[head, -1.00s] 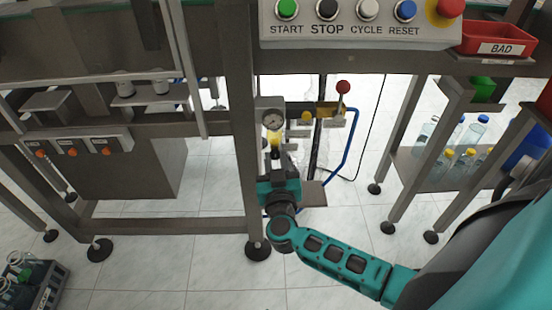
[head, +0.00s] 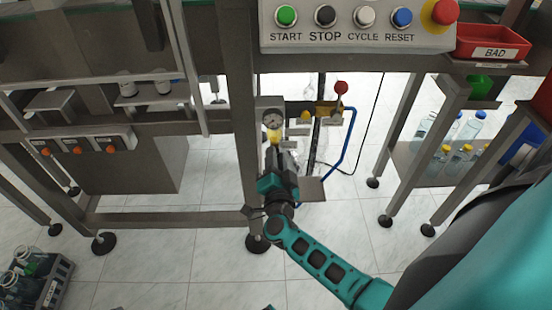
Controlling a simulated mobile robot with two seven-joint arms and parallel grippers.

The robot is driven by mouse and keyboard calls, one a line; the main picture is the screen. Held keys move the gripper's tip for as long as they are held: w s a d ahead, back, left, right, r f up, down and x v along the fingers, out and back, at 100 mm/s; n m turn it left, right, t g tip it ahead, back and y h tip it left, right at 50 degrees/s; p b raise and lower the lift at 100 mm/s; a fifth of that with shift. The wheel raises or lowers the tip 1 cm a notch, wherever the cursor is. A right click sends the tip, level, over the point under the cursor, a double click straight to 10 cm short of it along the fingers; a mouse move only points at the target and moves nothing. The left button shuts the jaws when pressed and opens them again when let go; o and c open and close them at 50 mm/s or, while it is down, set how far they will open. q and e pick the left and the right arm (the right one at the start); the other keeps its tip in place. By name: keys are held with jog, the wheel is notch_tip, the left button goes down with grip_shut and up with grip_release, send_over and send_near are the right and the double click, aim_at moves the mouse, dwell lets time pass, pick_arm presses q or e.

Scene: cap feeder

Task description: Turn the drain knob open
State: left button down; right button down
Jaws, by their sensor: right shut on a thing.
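My right gripper (head: 274,151) reaches up from below to the air unit beside the steel post. It is shut on the drain knob under the yellow bowl (head: 274,136). The fingers hide the knob, so I cannot see how far it is turned. A round pressure gauge (head: 271,120) sits above the bowl on a grey plate. My left gripper is not in view.
A red-balled lever (head: 341,88) and a blue hose (head: 348,145) are just right of the unit. The steel post (head: 238,120) stands close on the left. A control panel (head: 360,28) hangs above. Bottles (head: 441,155) stand on a shelf at right.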

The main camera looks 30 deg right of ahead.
jog(key=shift+f+m+b, duration=0.1)
jog(key=shift+m+b, duration=0.5)
jog(key=shift+m, duration=2.8)
jog(key=c, duration=0.9)
grip_release()
jog(key=shift+h, duration=0.3)
